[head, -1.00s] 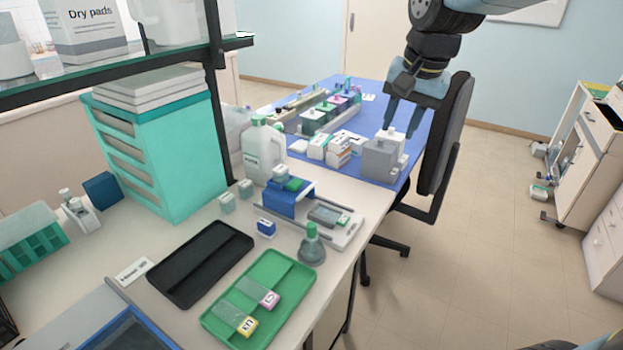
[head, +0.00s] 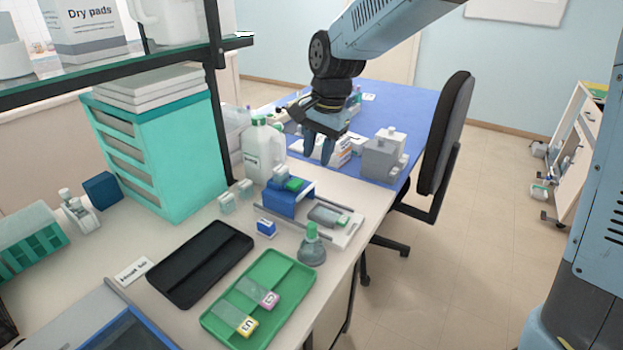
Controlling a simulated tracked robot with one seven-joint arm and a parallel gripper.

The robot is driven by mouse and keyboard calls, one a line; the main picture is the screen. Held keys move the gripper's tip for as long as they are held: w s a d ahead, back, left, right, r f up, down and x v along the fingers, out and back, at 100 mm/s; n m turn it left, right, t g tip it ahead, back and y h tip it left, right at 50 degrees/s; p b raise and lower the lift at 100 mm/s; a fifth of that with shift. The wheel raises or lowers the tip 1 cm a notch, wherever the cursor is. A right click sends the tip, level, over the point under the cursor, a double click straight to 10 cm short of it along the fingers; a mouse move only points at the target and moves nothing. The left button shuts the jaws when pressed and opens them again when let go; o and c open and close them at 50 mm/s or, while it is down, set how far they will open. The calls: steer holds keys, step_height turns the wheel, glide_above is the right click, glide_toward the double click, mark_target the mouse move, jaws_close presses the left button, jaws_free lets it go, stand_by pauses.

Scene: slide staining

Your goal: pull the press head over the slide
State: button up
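The press stands on the white bench, with a pale base (head: 345,238) and two rails. Its blue press head (head: 287,201), with a green part (head: 294,184) on top, sits at the left end of the rails. A grey rectangular piece (head: 322,215) lies on the open right part of the base, clear of the head; a slide on it is too small to make out surely. My gripper (head: 318,157) points down, above and beyond the press, apart from it. Its two fingers show a gap with nothing held between them.
A green tray (head: 221,318) holds two slides. A black tray (head: 185,283) is beside it. A chair (head: 447,135) stands right.

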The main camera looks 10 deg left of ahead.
mark_target(311, 186)
steer(key=f, duration=0.2)
steer(key=a+f, duration=0.1)
steer(key=f, duration=0.5)
steer(key=shift+w+a+f, duration=0.15)
steer(key=shift+w+a, duration=0.05)
steer(key=shift+w, duration=0.05)
jaws_close()
stand_by(1.1)
